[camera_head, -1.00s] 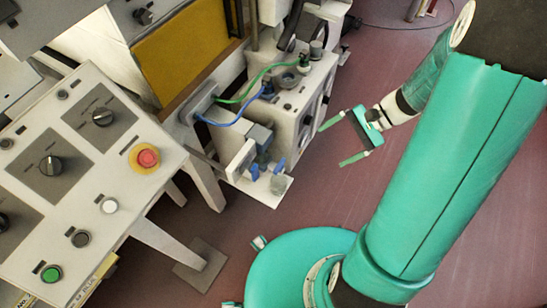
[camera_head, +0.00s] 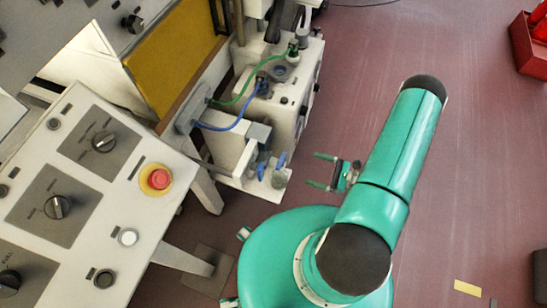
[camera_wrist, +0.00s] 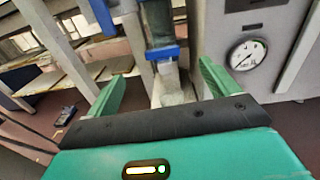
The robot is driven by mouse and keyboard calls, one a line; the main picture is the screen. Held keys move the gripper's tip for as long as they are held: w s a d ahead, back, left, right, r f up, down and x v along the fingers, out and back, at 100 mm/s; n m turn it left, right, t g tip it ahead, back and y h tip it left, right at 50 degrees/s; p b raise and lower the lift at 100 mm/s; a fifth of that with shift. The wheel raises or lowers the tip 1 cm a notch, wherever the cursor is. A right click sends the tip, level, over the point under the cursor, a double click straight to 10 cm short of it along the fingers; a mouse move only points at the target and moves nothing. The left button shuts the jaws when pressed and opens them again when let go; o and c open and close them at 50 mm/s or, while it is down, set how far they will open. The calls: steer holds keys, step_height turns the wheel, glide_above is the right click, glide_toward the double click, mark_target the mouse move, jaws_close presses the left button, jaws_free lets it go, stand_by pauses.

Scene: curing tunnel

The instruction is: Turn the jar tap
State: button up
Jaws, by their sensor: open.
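Two small blue parts, (camera_head: 262,170) and (camera_head: 281,160), sit at the front of the white machine in the head view. The right one is just above a small grey jar (camera_head: 280,178) on a ledge. I cannot tell for sure which blue part is the jar tap. My gripper (camera_head: 321,170) is open and empty to the right of them, apart from them, its fingers pointing left. In the wrist view, a blue part (camera_wrist: 163,52) shows ahead between the open fingers (camera_wrist: 160,80), with a pale block below it.
A control panel (camera_head: 85,150) with knobs and a red emergency button (camera_head: 158,178) stands at the left. Green (camera_head: 240,92) and blue (camera_head: 235,123) hoses run along the machine. A gauge (camera_wrist: 247,55) shows at right in the wrist view. Red floor at the right is largely clear.

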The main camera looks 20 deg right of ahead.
mark_target(283, 161)
steer(key=shift+m+t, duration=0.3)
steer(key=shift+m, duration=0.1)
steer(key=x, duration=0.4)
steer(key=f+x, duration=0.1)
steer(key=x, duration=0.8)
steer(key=shift+a+f, duration=0.15)
steer(key=shift+a, duration=0.05)
steer(key=c, duration=1)
